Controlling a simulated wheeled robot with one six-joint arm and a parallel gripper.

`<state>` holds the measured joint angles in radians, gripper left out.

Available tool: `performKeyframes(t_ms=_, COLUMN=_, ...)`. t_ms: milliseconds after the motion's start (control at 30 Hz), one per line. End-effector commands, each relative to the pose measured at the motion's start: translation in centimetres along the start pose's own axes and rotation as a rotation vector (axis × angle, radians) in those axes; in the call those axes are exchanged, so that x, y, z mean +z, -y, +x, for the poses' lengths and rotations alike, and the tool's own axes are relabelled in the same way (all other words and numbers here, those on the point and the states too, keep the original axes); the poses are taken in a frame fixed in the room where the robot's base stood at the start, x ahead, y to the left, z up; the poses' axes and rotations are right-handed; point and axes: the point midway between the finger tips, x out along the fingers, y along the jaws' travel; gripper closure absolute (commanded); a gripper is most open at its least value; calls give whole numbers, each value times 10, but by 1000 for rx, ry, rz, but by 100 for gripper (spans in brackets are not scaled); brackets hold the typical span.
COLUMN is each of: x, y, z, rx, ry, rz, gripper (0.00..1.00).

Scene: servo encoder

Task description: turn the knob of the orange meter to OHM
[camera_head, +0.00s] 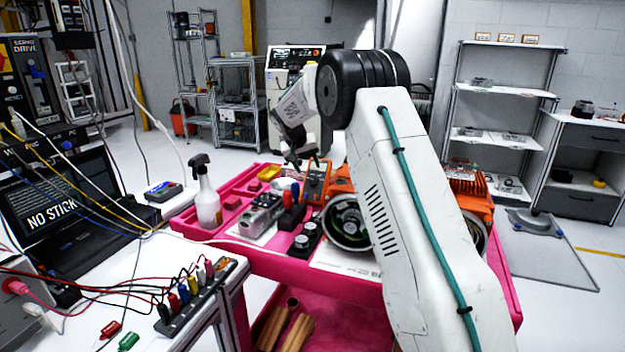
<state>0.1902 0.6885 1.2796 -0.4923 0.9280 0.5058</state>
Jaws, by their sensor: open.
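The orange meter (316,184) stands on the pink cart (255,245), near its back and beside a larger orange machine. Its knob is too small to make out, so I cannot tell its setting. My gripper (303,163) points down at the end of my white arm, by the top of the meter. Its dark fingers are open, with nothing seen between them. I cannot tell whether they touch the meter.
A spray bottle (206,200), a grey metal housing (262,213) and small dark parts crowd the cart left of the meter. The orange machine (341,180) is close on the right. A bench with cables (200,290) stands at the front left.

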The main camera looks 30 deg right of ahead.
Motion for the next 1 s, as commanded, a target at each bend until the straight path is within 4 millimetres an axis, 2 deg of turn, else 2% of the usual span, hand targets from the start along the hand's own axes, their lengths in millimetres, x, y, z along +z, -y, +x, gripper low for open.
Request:
performKeyframes(t_ms=433, x=1, y=0, z=65, rx=1, ry=2, rz=0, gripper=50)
performKeyframes(t_ms=600, x=0, y=0, z=75, rx=0, ry=0, rz=0, gripper=50)
performKeyframes(t_ms=833, x=0, y=0, z=75, rx=0, ry=0, rz=-1, gripper=50)
performKeyframes(t_ms=867, x=0, y=0, z=75, rx=0, ry=0, rz=-1, gripper=52)
performKeyframes(t_ms=1000, x=0, y=0, z=75, rx=0, ry=0, rz=-1, gripper=91)
